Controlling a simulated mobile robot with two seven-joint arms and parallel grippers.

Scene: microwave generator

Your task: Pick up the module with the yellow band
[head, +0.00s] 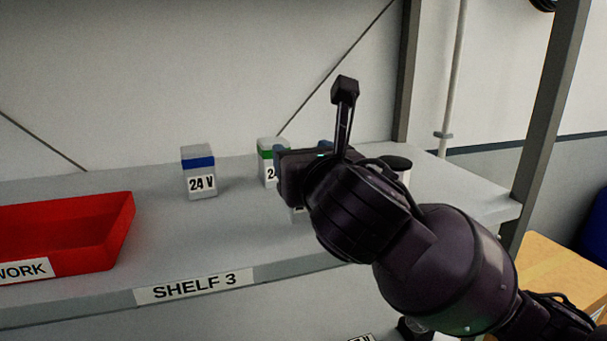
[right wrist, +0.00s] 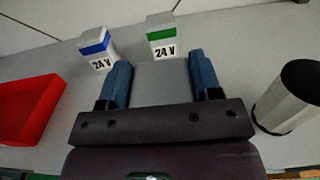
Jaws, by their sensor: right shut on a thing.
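My right gripper (head: 300,165) is over the shelf, its blue fingers (right wrist: 161,82) on either side of a pale grey module top (right wrist: 160,90). It is shut on this module; a small white labelled part of it (head: 299,215) shows below the gripper in the head view. Its band is hidden, so I cannot tell its colour. No yellow band shows in either view. A blue-banded 24 V module (head: 199,172) stands upright to the left. A green-banded module (head: 266,163) stands behind the gripper, partly hidden by it; it also shows in the right wrist view (right wrist: 161,38). My left gripper is not in view.
A red tray (head: 120,225) marked WORK lies on the left of the shelf (head: 225,235), labelled SHELF 3. A metal cylinder with a black top (right wrist: 290,97) stands right of the gripper. The shelf between tray and gripper is clear at the front.

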